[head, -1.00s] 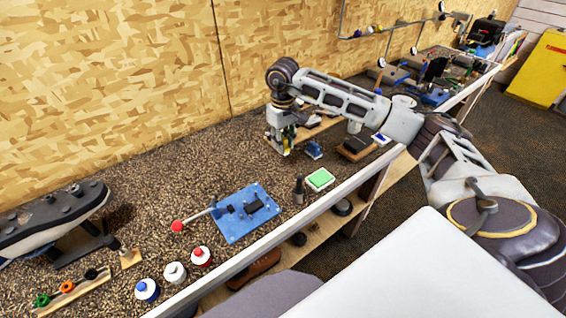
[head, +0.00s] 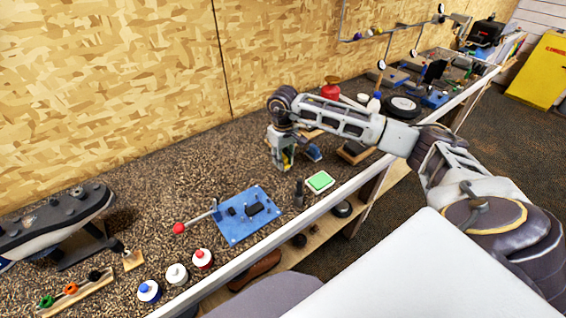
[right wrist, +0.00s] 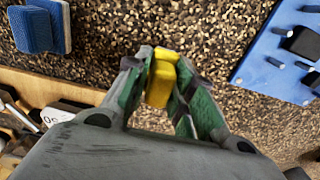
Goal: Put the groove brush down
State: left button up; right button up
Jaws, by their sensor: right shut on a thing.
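My right gripper (head: 283,165) is low over the speckled bench top, left of a small blue block. It is shut on a yellow piece (right wrist: 162,82), which I take to be the groove brush. In the right wrist view the piece sits between the green-lined fingers (right wrist: 160,95); its far end is hidden. In the head view only a bit of yellow shows at the fingertips. I cannot tell whether it touches the bench. My left gripper is not in view.
The ribbed blue block (right wrist: 42,27) is near the gripper. A blue board (head: 243,229) with a red-knobbed lever, a green-topped pad (head: 320,181) and a dark upright cylinder (head: 299,193) stand nearer the front edge. Bench between gripper and blue board is clear.

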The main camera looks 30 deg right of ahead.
notch_tip(320, 180, down, 2)
jog(key=shift+f, duration=0.15)
dwell(0.4)
jog(key=o, duration=0.9)
jog(key=shift+r+b, duration=1.05)
jog(key=shift+r, duration=5.1)
